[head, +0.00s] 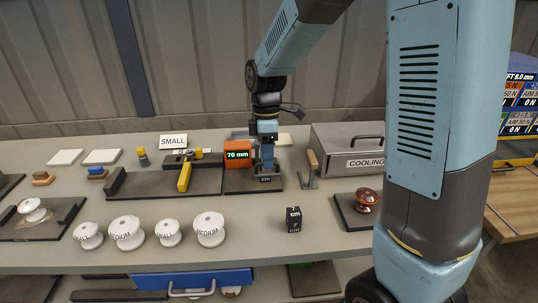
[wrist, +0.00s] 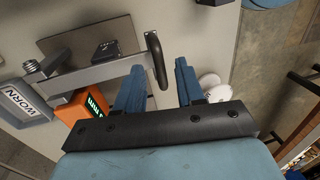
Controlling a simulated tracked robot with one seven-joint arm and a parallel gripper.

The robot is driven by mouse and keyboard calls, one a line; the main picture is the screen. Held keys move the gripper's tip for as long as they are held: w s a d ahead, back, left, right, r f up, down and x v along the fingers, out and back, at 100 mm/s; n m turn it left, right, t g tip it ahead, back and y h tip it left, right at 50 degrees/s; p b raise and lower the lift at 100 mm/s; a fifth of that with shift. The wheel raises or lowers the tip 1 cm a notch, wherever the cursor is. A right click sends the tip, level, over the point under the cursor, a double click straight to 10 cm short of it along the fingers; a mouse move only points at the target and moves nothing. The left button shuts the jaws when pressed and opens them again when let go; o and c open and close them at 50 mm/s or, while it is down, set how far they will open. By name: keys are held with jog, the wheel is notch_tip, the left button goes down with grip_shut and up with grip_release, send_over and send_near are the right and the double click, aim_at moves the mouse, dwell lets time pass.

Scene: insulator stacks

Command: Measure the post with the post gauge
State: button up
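An orange box with a lit "70 mm" display (head: 237,153), which I take to be the post gauge, stands on a dark plate (head: 236,184). In the wrist view the orange box (wrist: 72,110) has a grey metal bar (wrist: 85,80) beside it and a black curved handle (wrist: 157,62). A small dark block marked "cm" (head: 265,178) is on the plate; it also shows in the wrist view (wrist: 107,50). My gripper (head: 266,163) is low over the plate, right of the display. Its blue fingers are apart (wrist: 160,85), with the handle showing between them; contact is unclear. I cannot tell which piece is the post.
White insulators (head: 126,233) stand in front, with another dark "cm" block (head: 293,219). A wooden-handled bracket (head: 312,165) and the COOLING box (head: 358,150) are right of my gripper. A yellow bar (head: 184,177) on a fixture is left. Bare table lies front centre.

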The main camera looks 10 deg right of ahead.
jog(key=shift+c, duration=0.3)
grip_shut()
dwell(1.1)
